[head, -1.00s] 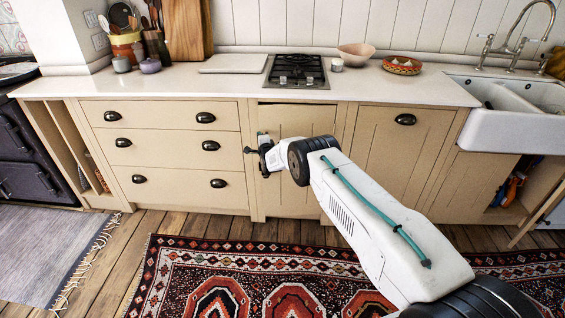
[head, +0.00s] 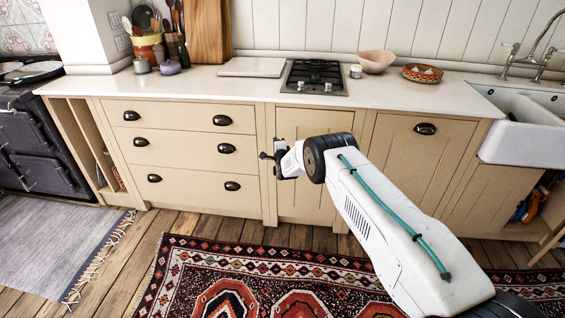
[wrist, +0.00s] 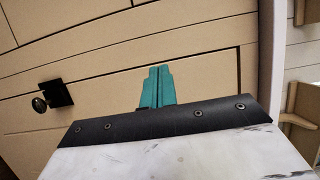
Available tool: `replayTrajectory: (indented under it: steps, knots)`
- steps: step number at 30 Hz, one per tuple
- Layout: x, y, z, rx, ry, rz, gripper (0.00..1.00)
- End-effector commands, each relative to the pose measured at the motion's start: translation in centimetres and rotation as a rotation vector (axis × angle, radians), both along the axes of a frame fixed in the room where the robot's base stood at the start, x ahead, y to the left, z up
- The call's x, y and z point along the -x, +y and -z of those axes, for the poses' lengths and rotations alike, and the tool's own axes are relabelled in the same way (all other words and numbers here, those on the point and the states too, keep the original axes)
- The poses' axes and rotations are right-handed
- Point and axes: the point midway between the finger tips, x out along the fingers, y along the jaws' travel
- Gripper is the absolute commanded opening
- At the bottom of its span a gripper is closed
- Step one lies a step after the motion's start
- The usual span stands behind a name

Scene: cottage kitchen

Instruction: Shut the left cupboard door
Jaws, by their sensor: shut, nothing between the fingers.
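The left cupboard door (head: 311,206) is the beige panelled door under the hob, just right of the drawers. In the head view it looks close to flush with its frame; my arm hides its middle and part of its right side, so I cannot tell whether a small gap remains. My gripper (head: 265,156) is in front of the door's left edge. In the wrist view its teal fingers (wrist: 158,87) are together and empty, over beige cabinet fronts. I cannot tell whether they touch.
Drawers with black cup handles (head: 222,120) are to the left. Another beige cupboard door (head: 415,150) is to the right, near the white sink (head: 525,140). A worktop (head: 200,80) runs above. A patterned rug (head: 250,270) covers the floor.

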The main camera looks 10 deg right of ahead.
Motion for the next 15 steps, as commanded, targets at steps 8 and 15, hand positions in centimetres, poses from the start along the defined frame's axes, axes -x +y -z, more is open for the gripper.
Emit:
replayTrajectory:
  steps: [8, 15]
  knots:
    - [5.0, 2.1, -0.1, 0.001, 0.003, -0.002, 0.00]
    - [8.8, 3.4, 0.0, 0.001, 0.001, -0.001, 0.00]
